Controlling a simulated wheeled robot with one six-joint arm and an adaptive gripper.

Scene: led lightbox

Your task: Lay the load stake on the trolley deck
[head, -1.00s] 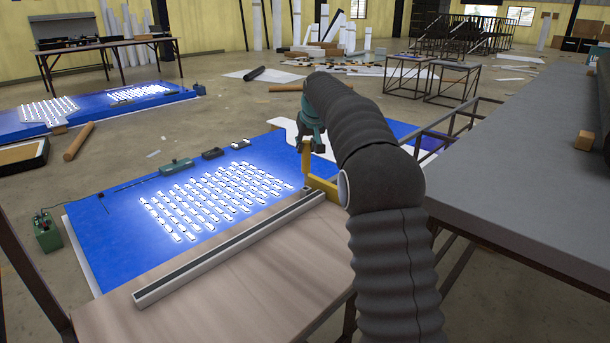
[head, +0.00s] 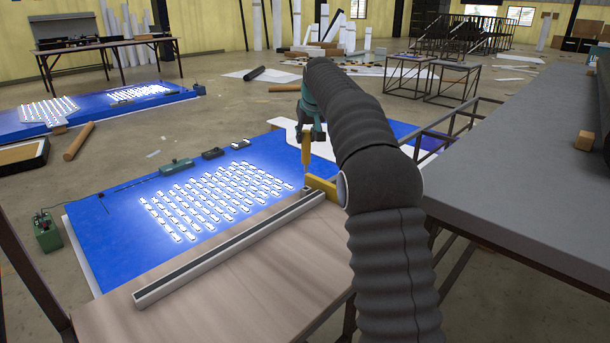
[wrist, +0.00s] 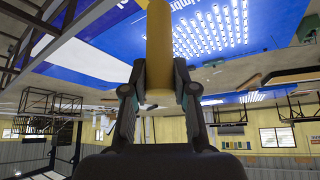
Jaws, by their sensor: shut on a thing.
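My gripper (head: 309,130) is shut on the yellow load stake (head: 306,148), which hangs below it roughly upright in the head view. In the wrist view the stake (wrist: 159,50) is a thick yellow bar between the two fingers (wrist: 160,95), running out past the top edge.
The pale rail (head: 230,247) runs along the wooden top. A blue panel (head: 105,225) with lit LED rows lies beyond it, with small boxes (head: 176,167) along its far edge. A grey bench (head: 510,180) stands at right. The wooden top's front part is bare.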

